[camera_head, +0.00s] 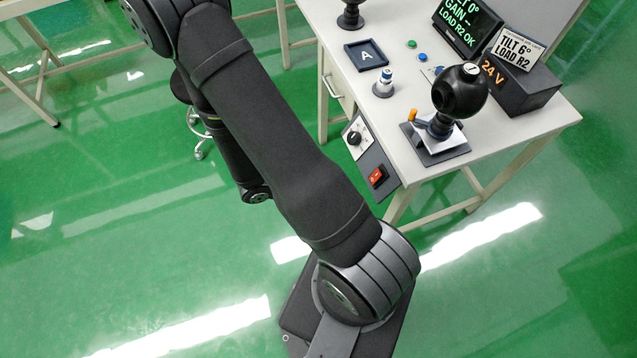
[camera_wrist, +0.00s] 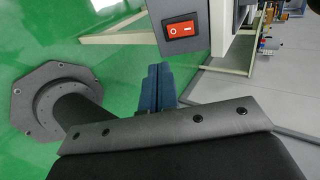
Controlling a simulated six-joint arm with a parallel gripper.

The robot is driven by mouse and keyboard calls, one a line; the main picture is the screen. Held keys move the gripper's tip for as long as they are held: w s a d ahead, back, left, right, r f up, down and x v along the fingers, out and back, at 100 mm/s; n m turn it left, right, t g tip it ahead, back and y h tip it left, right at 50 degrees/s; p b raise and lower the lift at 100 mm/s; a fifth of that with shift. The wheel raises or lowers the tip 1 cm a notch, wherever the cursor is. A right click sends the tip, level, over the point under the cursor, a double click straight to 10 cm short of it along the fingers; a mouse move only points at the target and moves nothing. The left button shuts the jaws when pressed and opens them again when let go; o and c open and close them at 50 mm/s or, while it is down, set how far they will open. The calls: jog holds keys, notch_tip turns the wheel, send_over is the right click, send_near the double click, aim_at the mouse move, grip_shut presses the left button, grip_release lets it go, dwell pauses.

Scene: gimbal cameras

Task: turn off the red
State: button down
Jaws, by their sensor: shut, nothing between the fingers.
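The red rocker switch (camera_head: 377,176) is set in a grey panel (camera_head: 362,160) on the front edge of the white bench. In the wrist view the red switch (camera_wrist: 181,30) shows a circle mark on its left and a line mark on its right. I cannot tell for sure which side is pressed in. My gripper (camera_wrist: 158,70) shows as dark blue fingers, shut and empty, just below the panel in the picture. The fingertips appear close to the panel's lower edge, apart from the red switch. My gripper is not visible in the head view.
A black knob (camera_head: 354,138) sits on the same panel. The white bench (camera_head: 340,30) holds a black ball on a stand (camera_head: 460,90), a tray marked A (camera_head: 366,55), a display (camera_head: 467,25) and a 24 V box (camera_head: 520,88). Green floor is open at left.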

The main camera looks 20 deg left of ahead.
jog(key=shift+s+a+r, duration=0.4)
jog(key=shift+s+a, duration=0.35)
jog(key=shift+w+d, duration=0.1)
jog(key=w+d+f, duration=0.2)
jog(key=w+d, duration=0.3)
jog(key=shift+w+d+f+g+y, duration=0.25)
jog(key=shift+w+d+g+y, duration=0.05)
jog(key=shift+w+d, duration=0.05)
dwell(0.6)
jog(key=shift+d+f, duration=0.1)
